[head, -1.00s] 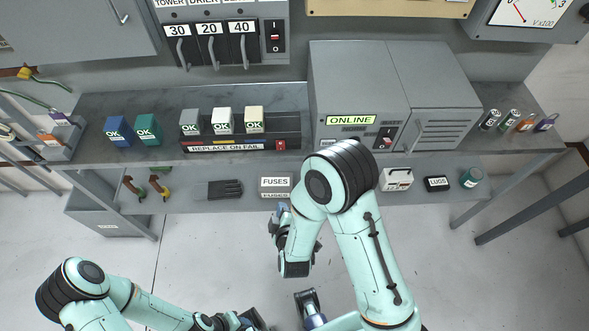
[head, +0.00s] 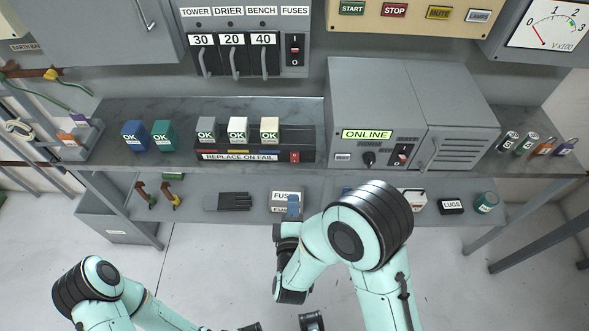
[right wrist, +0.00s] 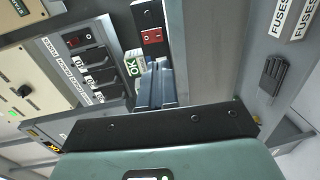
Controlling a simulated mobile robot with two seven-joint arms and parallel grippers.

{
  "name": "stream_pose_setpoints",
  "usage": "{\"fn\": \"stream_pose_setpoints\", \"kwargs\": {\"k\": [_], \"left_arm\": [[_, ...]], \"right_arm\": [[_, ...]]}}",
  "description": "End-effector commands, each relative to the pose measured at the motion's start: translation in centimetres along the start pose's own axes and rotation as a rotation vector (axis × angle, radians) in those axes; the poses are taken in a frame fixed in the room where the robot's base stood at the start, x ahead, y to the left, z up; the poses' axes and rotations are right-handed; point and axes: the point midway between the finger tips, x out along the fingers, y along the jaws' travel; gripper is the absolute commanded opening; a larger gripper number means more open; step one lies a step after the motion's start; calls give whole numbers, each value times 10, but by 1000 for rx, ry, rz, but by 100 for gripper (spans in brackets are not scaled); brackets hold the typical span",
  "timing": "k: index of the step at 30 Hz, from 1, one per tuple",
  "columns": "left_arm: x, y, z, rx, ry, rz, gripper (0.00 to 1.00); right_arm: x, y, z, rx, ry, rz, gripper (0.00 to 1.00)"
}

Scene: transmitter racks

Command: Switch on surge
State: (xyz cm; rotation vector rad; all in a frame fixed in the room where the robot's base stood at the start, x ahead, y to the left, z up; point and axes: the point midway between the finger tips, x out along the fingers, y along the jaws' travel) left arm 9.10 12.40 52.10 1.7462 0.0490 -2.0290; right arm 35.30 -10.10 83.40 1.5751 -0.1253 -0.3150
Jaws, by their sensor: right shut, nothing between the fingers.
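The surge unit (head: 225,157) is a dark strip labelled REPLACE ON FAIL on the counter, with several OK-marked modules on it. Its red rocker switch (head: 295,156) is at the right end and also shows in the right wrist view (right wrist: 152,37); I cannot tell its position. My right gripper (head: 293,203) is shut and empty, in front of the fuses box and below the switch in the head view. In the right wrist view its blue-grey fingers (right wrist: 157,85) point towards the switch, apparently apart from it.
The grey ONLINE cabinet (head: 375,105) stands right of the strip. Blue (head: 134,135) and green (head: 163,134) modules stand to its left. A breaker panel (head: 245,40) hangs above. The lower shelf holds a black glove (head: 228,202) and the fuses box (head: 284,196).

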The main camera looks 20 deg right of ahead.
Motion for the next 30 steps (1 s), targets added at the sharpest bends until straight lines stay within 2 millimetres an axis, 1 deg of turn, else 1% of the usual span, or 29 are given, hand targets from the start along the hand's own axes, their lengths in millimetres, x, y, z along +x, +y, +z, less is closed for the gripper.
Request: {"fn": "stream_pose_setpoints", "kwargs": {"k": [1,9,12,15,18,21,30], "left_arm": [[0,0,0,0,0,0,43],[0,0,0,0,0,0,43],[1,0,0,0,0,0,43],[1,0,0,0,1,0,43],[1,0,0,0,1,0,43],[1,0,0,0,1,0,43],[1,0,0,0,1,0,43]], "right_arm": [[10,0,2,0,-5,2,0],[68,0,2,0,-4,1,0],[88,0,2,0,-4,2,0],[103,0,1,0,-3,1,0],[114,0,1,-1,-2,0,0],[120,0,0,0,0,0,0],[122,0,0,0,0,0,0]]}}
